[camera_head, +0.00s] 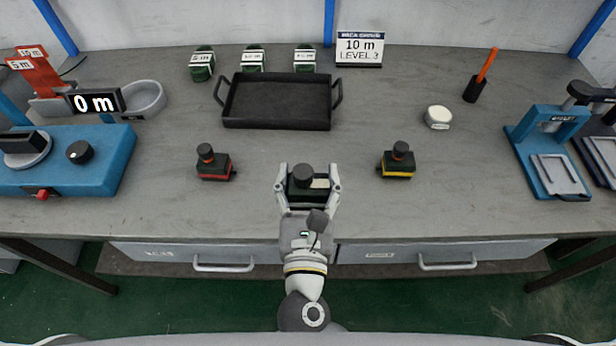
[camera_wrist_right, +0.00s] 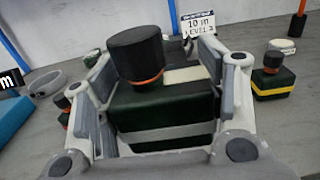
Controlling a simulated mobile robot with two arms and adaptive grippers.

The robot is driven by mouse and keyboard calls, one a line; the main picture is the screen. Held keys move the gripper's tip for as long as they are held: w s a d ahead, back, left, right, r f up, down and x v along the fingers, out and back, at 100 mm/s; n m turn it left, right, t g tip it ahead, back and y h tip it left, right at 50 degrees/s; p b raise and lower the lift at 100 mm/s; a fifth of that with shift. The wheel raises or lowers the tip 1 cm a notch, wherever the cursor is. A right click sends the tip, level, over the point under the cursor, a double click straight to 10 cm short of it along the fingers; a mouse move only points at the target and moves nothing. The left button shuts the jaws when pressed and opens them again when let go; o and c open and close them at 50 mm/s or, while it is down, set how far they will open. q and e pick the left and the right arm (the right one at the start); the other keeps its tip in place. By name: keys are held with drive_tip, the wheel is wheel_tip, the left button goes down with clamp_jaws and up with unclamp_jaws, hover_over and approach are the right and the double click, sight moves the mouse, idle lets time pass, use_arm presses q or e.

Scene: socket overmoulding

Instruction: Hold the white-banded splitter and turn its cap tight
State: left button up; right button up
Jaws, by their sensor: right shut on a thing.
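The splitter (camera_head: 320,197) is a dark green box with a pale band and a round black cap (camera_head: 303,174) on top. It is near the front middle of the table. My right gripper (camera_head: 308,184) is shut on its body, one finger along each side. In the right wrist view the splitter body (camera_wrist_right: 165,112) fills the space between the fingers. Its black cap (camera_wrist_right: 135,52) stands on the body with an orange ring showing beneath it. Nothing grips the cap. Whether the splitter touches the table is unclear. My left gripper is not in view.
A red-banded splitter (camera_head: 214,168) stands to the left and a yellow-banded one (camera_head: 397,165) to the right. A black tray (camera_head: 277,122) lies behind. A blue machine (camera_head: 75,175) is at the left and a blue press (camera_head: 530,150) at the right. The tabletop around the gripper is clear.

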drive_tip(key=shift+c, duration=0.9)
drive_tip(key=shift+w, duration=0.1)
drive_tip(key=shift+w+r, duration=0.1)
drive_tip(key=shift+w, duration=0.1)
drive_tip(key=w+p, duration=0.4)
drive_tip(key=w, duration=0.9)
drive_tip(key=shift+w, duration=0.25)
idle(0.6)
